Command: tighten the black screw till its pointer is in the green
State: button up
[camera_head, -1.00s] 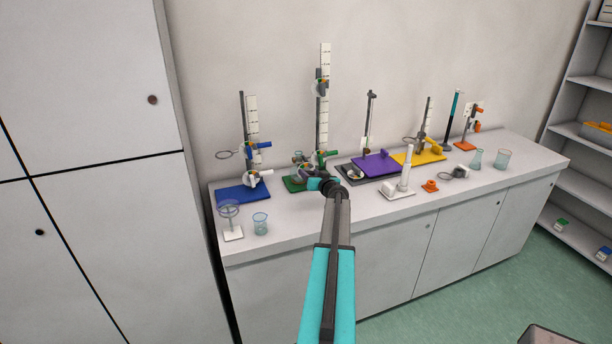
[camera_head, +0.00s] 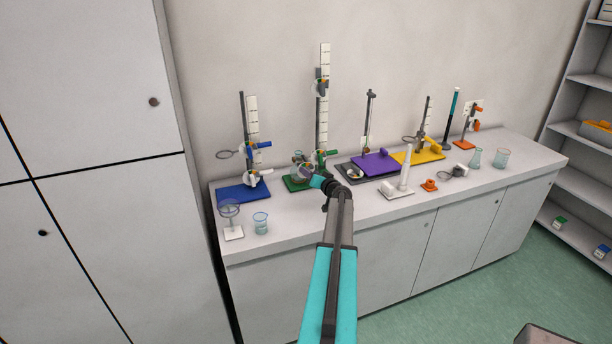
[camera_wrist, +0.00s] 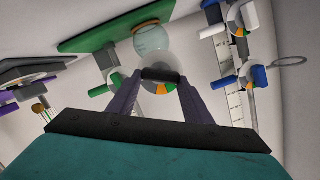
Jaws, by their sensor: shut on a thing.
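The black screw (camera_wrist: 160,75) is a dark bar-shaped knob in the wrist view, in front of a round dial (camera_wrist: 161,88) with white, orange and green parts. My gripper (camera_wrist: 159,79) has its two purple fingers closed on the screw's ends. I cannot make out the pointer or which colour it is at. In the head view my gripper (camera_head: 307,173) reaches the stand with the green base (camera_head: 291,184); the screw is too small and covered to tell there. The green base also shows in the wrist view (camera_wrist: 90,38).
A clear glass vessel (camera_wrist: 152,40) is close behind the dial. A white-handled clamp (camera_wrist: 236,18) and a blue-handled clamp (camera_wrist: 258,77) are at the right. The blue-base stand (camera_head: 240,193) and purple plate (camera_head: 377,164) flank the green stand.

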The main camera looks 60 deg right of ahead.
jog(key=shift+f+m, duration=0.15)
jog(key=shift+m, duration=0.65)
jog(key=shift+m+t+y, duration=0.3)
jog(key=shift+m, duration=0.1)
jog(key=o, duration=1.3)
jog(key=shift+c, duration=0.2)
jog(key=shift+d, duration=0.1)
jog(key=shift+s, duration=0.15)
jog(key=b+v, duration=0.4)
jog(key=v, duration=0.9)
jog(key=shift+s+a, duration=0.25)
jog(key=shift+a, duration=0.05)
